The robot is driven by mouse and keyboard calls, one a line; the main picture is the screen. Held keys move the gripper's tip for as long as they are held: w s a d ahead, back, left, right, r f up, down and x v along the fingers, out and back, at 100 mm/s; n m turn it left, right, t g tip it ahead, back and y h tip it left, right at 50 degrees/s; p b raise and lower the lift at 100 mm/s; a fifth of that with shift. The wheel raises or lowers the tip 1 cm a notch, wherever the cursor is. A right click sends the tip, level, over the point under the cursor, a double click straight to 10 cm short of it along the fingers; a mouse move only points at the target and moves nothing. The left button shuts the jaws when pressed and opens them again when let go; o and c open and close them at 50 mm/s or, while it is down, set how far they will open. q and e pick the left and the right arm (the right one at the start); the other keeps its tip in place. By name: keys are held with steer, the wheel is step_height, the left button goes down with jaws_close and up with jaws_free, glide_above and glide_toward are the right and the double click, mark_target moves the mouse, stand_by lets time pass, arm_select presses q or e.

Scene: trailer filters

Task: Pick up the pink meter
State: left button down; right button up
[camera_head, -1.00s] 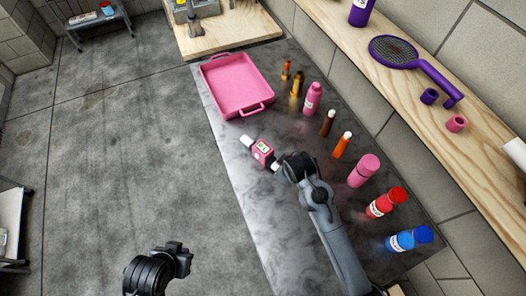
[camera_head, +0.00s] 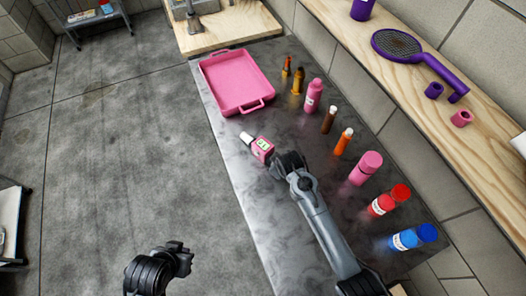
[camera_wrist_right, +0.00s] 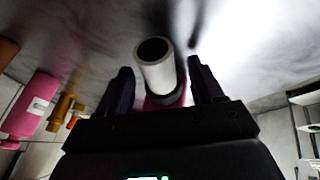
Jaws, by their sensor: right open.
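The pink meter (camera_head: 262,148) lies on the grey table, with a pale display and a white pipe stub at its far left end. My right gripper (camera_head: 276,166) is at the meter's near right end and hides that end in the head view. In the right wrist view my open right gripper (camera_wrist_right: 159,68) has a finger on each side of the meter's white hollow end (camera_wrist_right: 158,72), with a bit of pink body behind it. I cannot tell whether the fingers touch it. My left gripper (camera_head: 182,257) is over the floor, away from the meter; its jaw opening is unclear.
A pink tray (camera_head: 262,108) lies behind the meter. A row of bottles stands to the right, including a pink bottle (camera_head: 366,168), a red one (camera_head: 388,200) and a blue one (camera_head: 412,237). A wooden shelf (camera_head: 475,90) runs along the wall.

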steer(key=shift+c, duration=0.5)
jaws_close()
steer(key=shift+r, duration=0.15)
steer(key=shift+r, duration=0.5)
steer(key=r, duration=0.1)
steer(key=r+p, duration=0.1)
steer(key=r, duration=0.1)
steer(key=shift+s+d+r, duration=0.2)
steer(key=shift+d+r, duration=0.05)
steer(key=shift+d, duration=0.15)
steer(key=s+d+r+p, duration=0.1)
steer(key=s+d+r, duration=0.5)
steer(key=d, duration=0.2)
steer(key=shift+s+d+r+p, duration=0.15)
steer(key=shift+s+d+p, duration=0.15)
steer(key=shift+p, duration=0.1)
